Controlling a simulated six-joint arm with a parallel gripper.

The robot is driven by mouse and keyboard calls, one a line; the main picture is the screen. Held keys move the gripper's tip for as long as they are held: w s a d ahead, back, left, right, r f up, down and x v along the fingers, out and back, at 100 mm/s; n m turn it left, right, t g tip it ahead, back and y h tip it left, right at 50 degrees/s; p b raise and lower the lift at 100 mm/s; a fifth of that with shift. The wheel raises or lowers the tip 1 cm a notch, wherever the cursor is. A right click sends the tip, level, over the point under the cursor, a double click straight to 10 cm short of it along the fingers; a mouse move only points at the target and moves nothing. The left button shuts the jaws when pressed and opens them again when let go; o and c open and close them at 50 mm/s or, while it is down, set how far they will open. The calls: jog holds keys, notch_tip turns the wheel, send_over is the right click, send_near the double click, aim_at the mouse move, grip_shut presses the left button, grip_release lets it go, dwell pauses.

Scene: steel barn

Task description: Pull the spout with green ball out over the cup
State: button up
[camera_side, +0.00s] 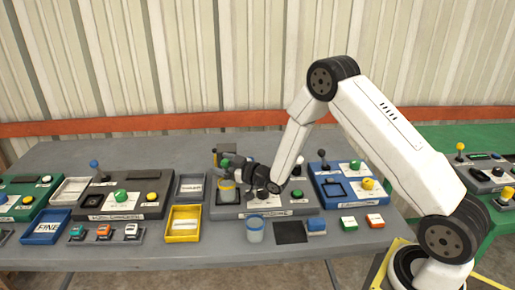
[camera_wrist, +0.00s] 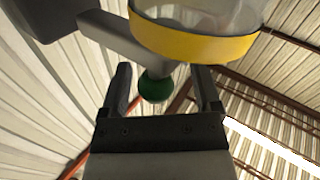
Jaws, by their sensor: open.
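The green ball (camera_wrist: 155,87) is on the end of the spout, whose grey arm (camera_wrist: 112,36) reaches in from the upper left of the wrist view. My gripper (camera_wrist: 163,78) is open, with one finger on each side of the ball and a visible gap to both. In the side view, my gripper (camera_side: 243,170) is level with the dispenser's green ball (camera_side: 225,163), which is partly hidden. A clear cup with a yellow band (camera_side: 228,190) stands under the dispenser; it looms close at the top of the wrist view (camera_wrist: 195,40).
A clear cup with a blue band (camera_side: 255,230) stands in front of the grey station board (camera_side: 275,209). A yellow tray (camera_side: 183,236) is at its left, and a blue panel (camera_side: 330,193) with a lever is at its right. The table front is partly clear.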

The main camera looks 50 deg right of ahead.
aim_at(229, 166)
jog(key=shift+s+d, duration=0.2)
jog(key=shift+s, duration=0.95)
jog(key=shift+s+d, duration=0.2)
jog(key=shift+s, duration=0.9)
jog(key=shift+s+d, duration=0.2)
jog(key=shift+s, duration=0.95)
jog(key=shift+s+a+r+g+h, duration=0.1)
jog(key=shift+a+g+h, duration=0.1)
jog(key=shift+g, duration=0.25)
jog(key=shift+a+r+g+h, duration=0.1)
jog(key=shift+g+h, duration=0.1)
jog(key=shift+g, duration=0.25)
jog(key=s+a+r+m+g+h, duration=0.1)
jog(key=s+a+m+g, duration=0.1)
jog(key=s+g, duration=0.4)
jog(key=s+a+m+g+h, duration=0.1)
jog(key=s+g, duration=0.6)
jog(key=s, duration=0.9)
jog(key=shift+a+r+m+h, duration=0.3)
jog(key=shift+a+r+m, duration=0.1)
jog(key=shift+a+m, duration=0.4)
jog(key=shift+a, duration=0.1)
